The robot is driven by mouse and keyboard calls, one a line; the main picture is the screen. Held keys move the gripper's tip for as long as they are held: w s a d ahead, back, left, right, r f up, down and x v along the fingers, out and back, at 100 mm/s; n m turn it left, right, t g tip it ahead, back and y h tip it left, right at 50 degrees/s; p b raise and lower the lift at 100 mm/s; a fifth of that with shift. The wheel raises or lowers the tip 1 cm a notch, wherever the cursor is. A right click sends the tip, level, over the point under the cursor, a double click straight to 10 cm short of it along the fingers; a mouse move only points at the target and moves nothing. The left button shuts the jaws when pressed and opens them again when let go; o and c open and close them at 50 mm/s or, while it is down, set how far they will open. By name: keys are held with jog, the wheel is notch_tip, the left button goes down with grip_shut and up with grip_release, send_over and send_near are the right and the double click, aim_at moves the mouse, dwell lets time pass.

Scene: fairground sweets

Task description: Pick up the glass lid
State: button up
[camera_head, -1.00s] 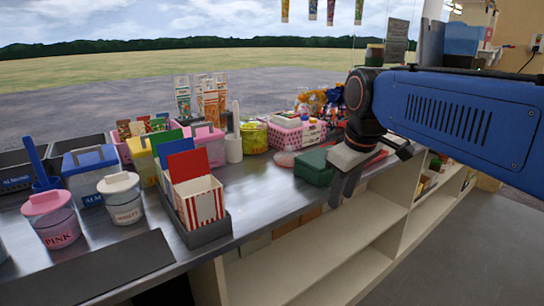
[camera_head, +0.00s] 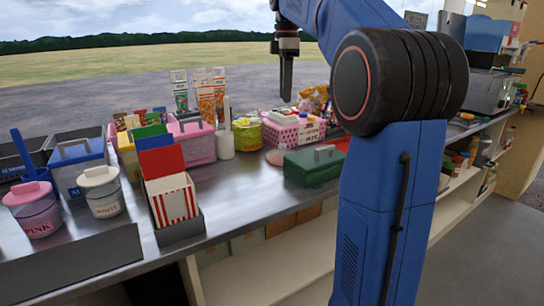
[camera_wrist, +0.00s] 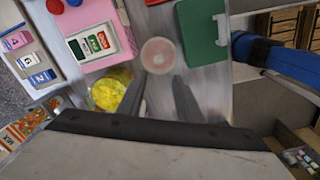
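A round, flat, translucent disc with a pinkish tint, which looks like the glass lid (camera_head: 275,157), lies on the metal counter (camera_head: 225,192). It sits between the pink basket and the green box. In the wrist view the lid (camera_wrist: 158,56) lies just beyond my fingertips, between their lines. My gripper (camera_head: 286,97) hangs pointing down, above the counter and apart from it. In the wrist view its two fingers (camera_wrist: 160,82) are spread with nothing between them.
A green box with a handle (camera_head: 313,167) stands right of the lid. A pink basket (camera_head: 293,130) stands behind it. A yellow-green tub (camera_head: 248,136) stands to its left, close to my left finger in the wrist view. Bare counter lies in front.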

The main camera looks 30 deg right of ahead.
send_near(282, 144)
notch_tip(282, 144, down, 10)
jog(key=shift+d+r, duration=0.1)
jog(key=shift+r, duration=0.15)
grip_shut()
dwell(0.6)
